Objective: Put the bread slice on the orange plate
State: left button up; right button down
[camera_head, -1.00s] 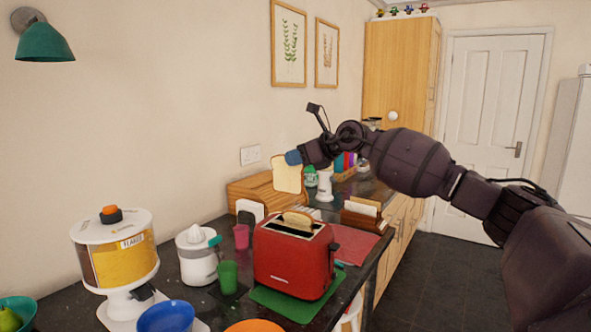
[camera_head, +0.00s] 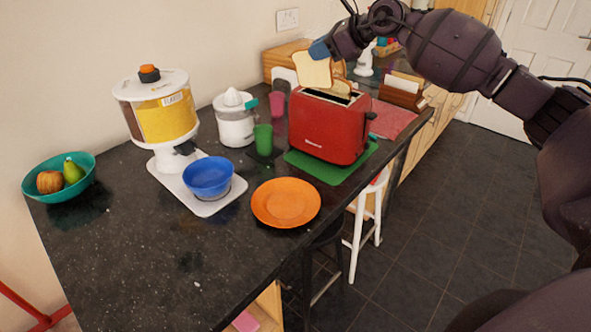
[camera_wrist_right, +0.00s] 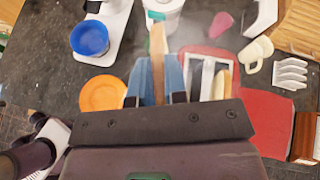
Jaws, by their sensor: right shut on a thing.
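My right gripper (camera_head: 319,50) is shut on a bread slice (camera_head: 312,70) and holds it upright above the red toaster (camera_head: 328,128). In the right wrist view the slice (camera_wrist_right: 157,62) shows edge-on between the blue fingertips (camera_wrist_right: 158,80). A second slice (camera_head: 336,87) sits in a toaster slot and also shows in the right wrist view (camera_wrist_right: 221,82). The orange plate (camera_head: 286,203) lies on the dark counter, in front and to the left of the toaster, with nothing on it. It is partly hidden by the gripper in the right wrist view (camera_wrist_right: 104,94). My left gripper is not in view.
A blue bowl (camera_head: 208,176) on a cereal dispenser's base (camera_head: 213,203) stands left of the plate. A green cup (camera_head: 263,139), a pink cup (camera_head: 277,104) and a juicer (camera_head: 235,120) stand behind. A fruit bowl (camera_head: 84,190) is far left. The front counter is bare.

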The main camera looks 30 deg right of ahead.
jog(key=s+a+f+n+g+b, duration=0.1)
jog(key=s+a+f+n+g, duration=0.1)
jog(key=s+a+f+n, duration=0.7)
jog(key=n+h, duration=0.1)
jog(key=n, duration=0.6)
send_over(294, 222)
notch_tip(294, 222, down, 5)
notch_tip(294, 222, down, 10)
jog(key=b, duration=0.5)
jog(key=shift+w+r, duration=0.1)
jog(key=shift+f, duration=0.25)
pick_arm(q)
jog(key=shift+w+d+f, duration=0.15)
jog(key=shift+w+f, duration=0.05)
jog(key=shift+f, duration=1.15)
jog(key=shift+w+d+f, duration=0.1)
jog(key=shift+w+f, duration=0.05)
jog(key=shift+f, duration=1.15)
pick_arm(e)
jog(key=c, duration=1.3)
grip_release()
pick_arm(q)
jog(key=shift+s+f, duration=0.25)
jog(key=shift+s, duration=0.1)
pick_arm(e)
jog(key=shift+r, duration=0.1)
